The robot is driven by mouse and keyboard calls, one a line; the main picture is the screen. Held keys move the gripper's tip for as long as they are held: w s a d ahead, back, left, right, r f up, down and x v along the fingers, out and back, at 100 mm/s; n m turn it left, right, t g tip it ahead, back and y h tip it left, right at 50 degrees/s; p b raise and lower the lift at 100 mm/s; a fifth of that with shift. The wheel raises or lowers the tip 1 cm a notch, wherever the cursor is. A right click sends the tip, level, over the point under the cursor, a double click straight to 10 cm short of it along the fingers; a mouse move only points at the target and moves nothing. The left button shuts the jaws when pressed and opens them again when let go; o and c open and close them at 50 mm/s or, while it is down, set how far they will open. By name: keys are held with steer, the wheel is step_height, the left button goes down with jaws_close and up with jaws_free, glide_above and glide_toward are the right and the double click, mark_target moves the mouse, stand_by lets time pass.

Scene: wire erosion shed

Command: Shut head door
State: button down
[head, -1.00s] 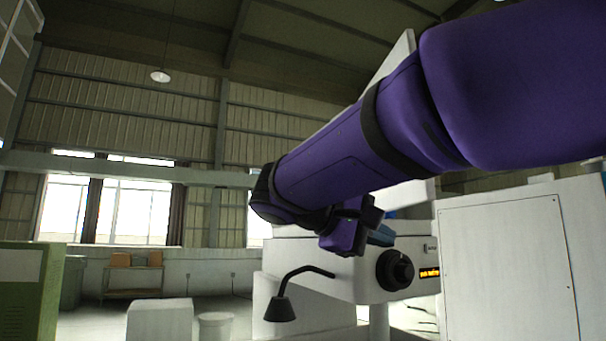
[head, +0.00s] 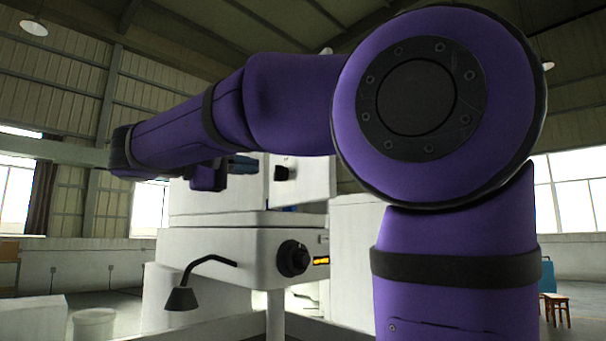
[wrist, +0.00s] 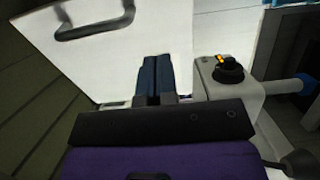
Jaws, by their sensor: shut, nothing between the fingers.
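A white door panel (wrist: 105,60) with a black bar handle (wrist: 95,22) fills the upper left of the wrist view, tilted in the picture. The knob also shows in the wrist view (wrist: 228,72). My gripper (wrist: 157,62) has blue fingers that are shut and empty, near the panel's right side. I cannot tell whether they touch it. In the head view my gripper (head: 243,164) is partly hidden behind my arm.
A black lamp (head: 181,298) on a bent arm sticks out from the machine's front left. A white block (head: 30,318) and a white bin (head: 94,325) stand on the floor at left. My arm covers much of the head view.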

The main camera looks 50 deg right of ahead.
mark_target(315, 174)
steer(key=x, duration=1.2)
steer(key=shift+d, duration=0.1)
